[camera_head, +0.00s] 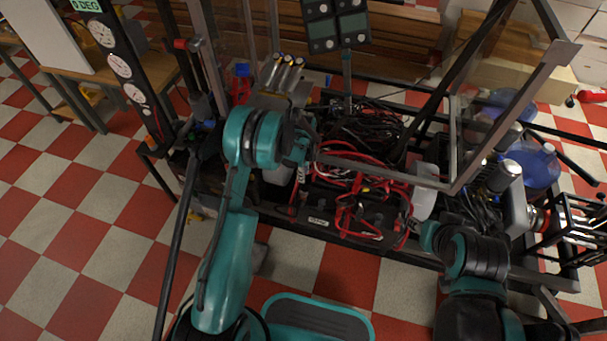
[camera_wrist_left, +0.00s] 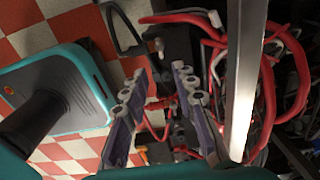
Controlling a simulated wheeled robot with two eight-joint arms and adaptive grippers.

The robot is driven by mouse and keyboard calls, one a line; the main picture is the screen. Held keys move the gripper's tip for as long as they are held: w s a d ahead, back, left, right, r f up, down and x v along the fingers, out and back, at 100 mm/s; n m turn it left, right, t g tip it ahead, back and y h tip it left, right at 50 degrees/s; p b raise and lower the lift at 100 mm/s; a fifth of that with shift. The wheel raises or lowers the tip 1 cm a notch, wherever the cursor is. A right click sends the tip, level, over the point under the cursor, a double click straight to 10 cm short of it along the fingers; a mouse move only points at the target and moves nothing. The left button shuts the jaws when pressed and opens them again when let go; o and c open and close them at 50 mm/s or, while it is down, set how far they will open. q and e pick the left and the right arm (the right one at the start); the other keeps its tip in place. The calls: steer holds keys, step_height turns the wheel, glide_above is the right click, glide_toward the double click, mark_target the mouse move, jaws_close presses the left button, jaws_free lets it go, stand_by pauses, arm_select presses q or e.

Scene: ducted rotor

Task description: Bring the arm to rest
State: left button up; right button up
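My left arm (camera_head: 228,262) rises from the bottom of the head view, bends at a teal and black joint, and reaches right over the rig's front. Its wrist (camera_head: 299,142) is above the near side of the red and black cabling; the fingers are hard to make out there. In the left wrist view my left gripper (camera_wrist_left: 160,76) shows two fingers spread apart with nothing between them. A pale metal bar lies close beside the right finger. My right arm (camera_head: 478,256) is folded low at the right; its gripper fingers cannot be made out.
A black-framed rig holds red cables (camera_head: 372,186), black boxes and a blue bottle (camera_head: 535,163). A slanted metal frame (camera_head: 512,112) stands over its right half. A gauge panel (camera_head: 122,68) stands at the left. The checkered floor (camera_head: 80,225) is clear at the left.

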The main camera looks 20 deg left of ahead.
stand_by(0.4)
arm_select(q)
steer(key=s+r+n+t, duration=0.2)
steer(key=s+r+n, duration=0.25)
steer(key=r, duration=0.75)
steer(key=s+r+n+t, duration=0.1)
steer(key=s+r+n, duration=0.35)
steer(key=r, duration=0.85)
steer(key=s+r+n+t, duration=0.2)
steer(key=s+n, duration=0.2)
steer(key=s, duration=0.5)
steer(key=s+r+n+t, duration=0.2)
steer(key=s+n, duration=0.3)
steer(key=s, duration=0.4)
steer(key=shift+a+r+n, duration=0.15)
steer(key=shift+r+n, duration=0.15)
steer(key=shift+r, duration=0.3)
